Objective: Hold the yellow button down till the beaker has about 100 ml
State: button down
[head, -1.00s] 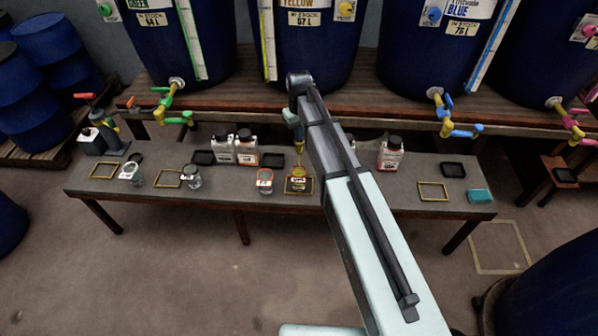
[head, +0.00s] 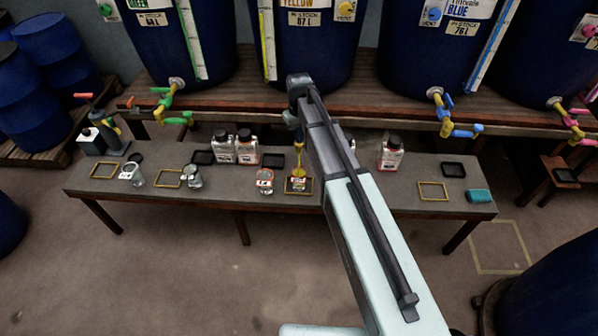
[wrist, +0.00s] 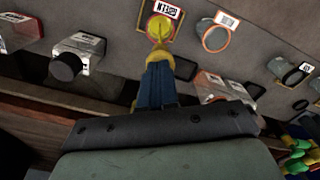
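The beaker (head: 299,185) stands on a dark, yellow-edged pad at the middle of the low bench, under a yellow spout (head: 299,160). Yellow shows in it; its level is too small to read. In the wrist view the beaker (wrist: 160,28) is at the top, with a white label and a yellow inside. My gripper (head: 290,119) is by the yellow vat's tap, largely hidden by my arm in the head view. In the wrist view its blue fingers (wrist: 158,86) look shut together, with yellow tap parts around them. The yellow button cannot be made out; contact is hidden.
The yellow vat (head: 330,50) stands behind, with a round yellow vent knob (head: 345,8). An orange-ringed beaker (head: 265,181) stands left of the filling spot. White bottles (head: 223,148) stand behind on the bench. A teal sponge (head: 479,196) lies at the right end.

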notch_tip(320, 180, up, 8)
dwell(0.5)
dwell(1.1)
jog(key=s+d+f+m, duration=0.6)
jog(key=s+d+f, duration=1.6)
jog(key=f, duration=0.1)
jog(key=s+f+g, duration=0.3)
jog(key=s+f, duration=0.6)
jog(key=s, duration=0.5)
jog(key=s+f+g, duration=0.3)
jog(key=s+f, duration=0.7)
jog(key=s, duration=0.4)
jog(key=shift+s+f+g, duration=0.2)
jog(key=shift+s+g, duration=0.05)
jog(key=shift+g, duration=0.15)
jog(key=c, duration=1.8)
grip_release()
